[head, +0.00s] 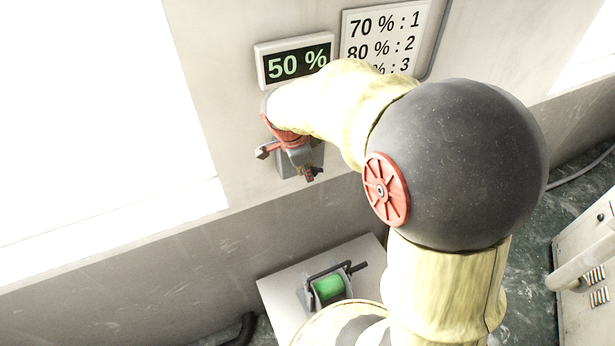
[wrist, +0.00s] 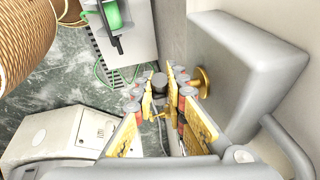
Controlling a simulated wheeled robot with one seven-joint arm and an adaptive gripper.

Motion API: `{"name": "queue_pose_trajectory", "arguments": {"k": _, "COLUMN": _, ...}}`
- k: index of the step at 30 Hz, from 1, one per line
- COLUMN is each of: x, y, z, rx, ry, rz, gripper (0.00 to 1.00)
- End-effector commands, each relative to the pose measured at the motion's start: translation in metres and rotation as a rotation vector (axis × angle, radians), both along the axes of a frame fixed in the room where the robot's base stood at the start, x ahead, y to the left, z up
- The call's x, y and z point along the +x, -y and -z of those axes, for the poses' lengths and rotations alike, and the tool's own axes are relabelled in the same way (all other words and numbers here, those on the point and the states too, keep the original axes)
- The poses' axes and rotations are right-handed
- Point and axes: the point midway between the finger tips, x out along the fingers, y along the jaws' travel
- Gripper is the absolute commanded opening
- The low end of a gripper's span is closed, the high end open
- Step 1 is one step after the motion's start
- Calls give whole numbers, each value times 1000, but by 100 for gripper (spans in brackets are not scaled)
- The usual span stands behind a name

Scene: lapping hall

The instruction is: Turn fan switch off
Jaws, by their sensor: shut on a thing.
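The fan switch is a grey box (wrist: 245,70) on the wall, with a brass shaft (wrist: 203,82) coming out of its side, in the wrist view. In the head view the box (head: 318,157) is mostly behind my gripper, below the display. My gripper (wrist: 162,88) is at the box, its yellow-padded fingers closed around a dark knob-like end (wrist: 160,80) beside the brass shaft. In the head view my gripper (head: 308,172) points down in front of the box. The fingers hide most of the lever, and its position cannot be told.
A display (head: 294,60) reading 50 % hangs above the switch. A sign (head: 385,38) beside it is partly covered by my arm. Below stands a white pedestal (head: 275,290) with a green part (head: 328,288) in a dark bracket. A pale cabinet (head: 590,270) stands at right.

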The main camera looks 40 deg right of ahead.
Motion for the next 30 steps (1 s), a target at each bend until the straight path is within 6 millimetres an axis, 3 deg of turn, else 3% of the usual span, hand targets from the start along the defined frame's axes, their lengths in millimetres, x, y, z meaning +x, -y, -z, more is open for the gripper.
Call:
{"name": "queue_pose_trajectory", "arguments": {"k": 3, "x": 2, "y": -2, "z": 8, "rx": -75, "ry": -14, "rz": -5, "gripper": 0}}
{"name": "queue_pose_trajectory", "arguments": {"k": 15, "x": 2, "y": -2, "z": 10, "rx": -285, "ry": -70, "rz": -1, "gripper": 0}}
{"name": "queue_pose_trajectory", "arguments": {"k": 30, "x": 0, "y": -1, "z": 7, "rx": -386, "ry": -100, "rz": 3, "gripper": 0}}
